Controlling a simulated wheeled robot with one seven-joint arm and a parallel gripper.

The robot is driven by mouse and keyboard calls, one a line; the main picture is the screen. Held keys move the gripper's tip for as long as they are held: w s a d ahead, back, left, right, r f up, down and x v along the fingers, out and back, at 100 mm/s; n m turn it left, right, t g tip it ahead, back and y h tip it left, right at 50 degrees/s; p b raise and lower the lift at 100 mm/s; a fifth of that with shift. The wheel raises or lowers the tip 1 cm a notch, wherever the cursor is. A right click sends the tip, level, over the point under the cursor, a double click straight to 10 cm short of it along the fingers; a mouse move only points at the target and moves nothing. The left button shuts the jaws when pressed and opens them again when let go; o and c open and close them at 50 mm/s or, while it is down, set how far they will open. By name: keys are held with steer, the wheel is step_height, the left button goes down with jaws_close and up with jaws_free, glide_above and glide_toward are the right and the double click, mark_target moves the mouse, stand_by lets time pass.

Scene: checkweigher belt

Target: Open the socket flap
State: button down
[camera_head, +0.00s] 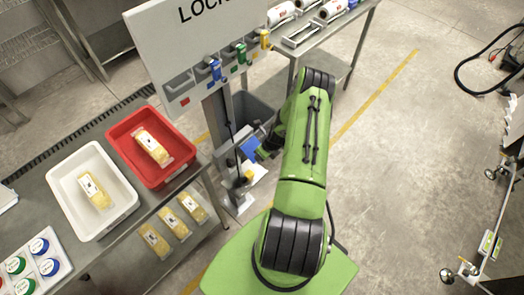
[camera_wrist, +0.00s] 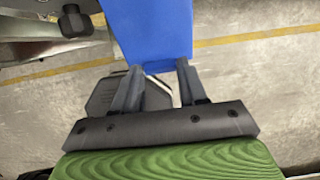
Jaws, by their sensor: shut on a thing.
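The blue socket flap (camera_head: 249,149) shows beside the grey post, partly hidden by my gripper and arm. In the wrist view the blue flap (camera_wrist: 155,30) fills the top middle as a flat panel, with its lower edge between my fingertips. My gripper (camera_wrist: 160,70) is shut on that edge. In the head view my gripper (camera_head: 264,150) is small and partly covered by my green arm. The socket itself is hidden, and I cannot tell how far the flap is swung.
A board with padlocks (camera_head: 205,45) stands above the post. A yellow part (camera_head: 248,177) sits low on the post. A dark bin (camera_head: 258,108) stands behind. A table with a red tray (camera_head: 180,170) and a white tray (camera_head: 128,204) is at left.

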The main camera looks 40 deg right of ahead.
steer(key=r+g, duration=0.1)
steer(key=w+r+g, duration=0.1)
steer(key=r+g, duration=0.1)
steer(key=shift+g, duration=0.3)
steer(key=shift+r+b, duration=0.25)
steer(key=shift+b, duration=0.2)
steer(key=shift+w+r+b, duration=0.25)
steer(key=shift+r+b, duration=0.05)
steer(key=shift+w+r+g+b, duration=0.35)
steer(key=shift+r+g+b, duration=0.2)
steer(key=shift+g, duration=0.35)
steer(key=shift+w+r, duration=0.25)
steer(key=shift+r, duration=0.05)
steer(key=c, duration=0.6)
jaws_free()
steer(key=shift+s, duration=0.15)
steer(key=shift+s, duration=0.1)
